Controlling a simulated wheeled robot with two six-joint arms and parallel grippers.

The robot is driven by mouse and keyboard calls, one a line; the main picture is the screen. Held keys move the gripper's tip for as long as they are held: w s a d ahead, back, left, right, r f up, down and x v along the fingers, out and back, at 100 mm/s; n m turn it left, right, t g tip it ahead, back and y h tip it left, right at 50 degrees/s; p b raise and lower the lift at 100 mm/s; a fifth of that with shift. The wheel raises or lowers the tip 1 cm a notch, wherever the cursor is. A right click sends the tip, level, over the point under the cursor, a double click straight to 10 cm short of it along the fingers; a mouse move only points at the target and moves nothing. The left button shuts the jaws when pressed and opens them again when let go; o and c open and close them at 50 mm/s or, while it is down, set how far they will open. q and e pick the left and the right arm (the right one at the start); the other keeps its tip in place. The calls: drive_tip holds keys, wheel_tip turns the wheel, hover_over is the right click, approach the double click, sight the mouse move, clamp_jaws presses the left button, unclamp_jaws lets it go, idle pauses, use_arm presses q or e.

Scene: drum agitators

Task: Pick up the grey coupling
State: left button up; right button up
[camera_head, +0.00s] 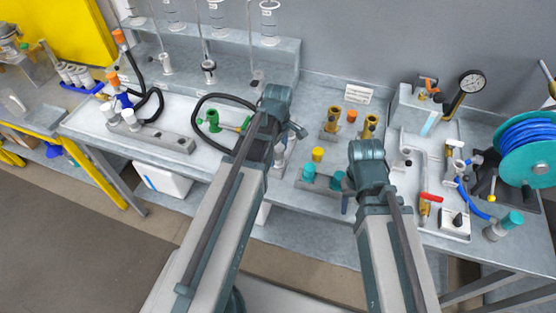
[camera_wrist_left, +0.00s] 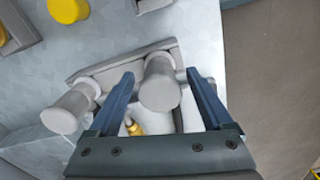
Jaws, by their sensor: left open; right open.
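In the left wrist view, a grey coupling (camera_wrist_left: 160,86) with a round pale end stands between the two fingers of my open left gripper (camera_wrist_left: 162,88). A gap shows on its left side; the right finger is very close to it, and I cannot tell if they touch. A second grey coupling (camera_wrist_left: 70,108) stands outside the left finger. Both stand at a grey rack (camera_wrist_left: 115,62). In the head view, my left gripper (camera_head: 290,130) is over the bench, with the couplings mostly hidden behind the arm. My right gripper (camera_head: 346,200) is largely hidden behind its own wrist.
A holder with teal caps (camera_head: 308,173) and a yellow cap (camera_head: 318,154) are between my arms. Brass fittings (camera_head: 368,126) stand behind. A black hose loop (camera_head: 205,98) lies to the left. Valves, a gauge (camera_head: 472,80) and a blue hose reel (camera_head: 530,135) crowd the right.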

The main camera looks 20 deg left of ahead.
use_arm(q)
wheel_tip(320, 180, down, 3)
drive_tip(key=shift+r+b, duration=0.15)
drive_tip(key=shift+b, duration=0.65)
drive_tip(key=shift+r, duration=0.1)
use_arm(e)
wheel_tip(320, 180, down, 2)
drive_tip(key=shift+f, duration=0.25)
use_arm(q)
clamp_jaws()
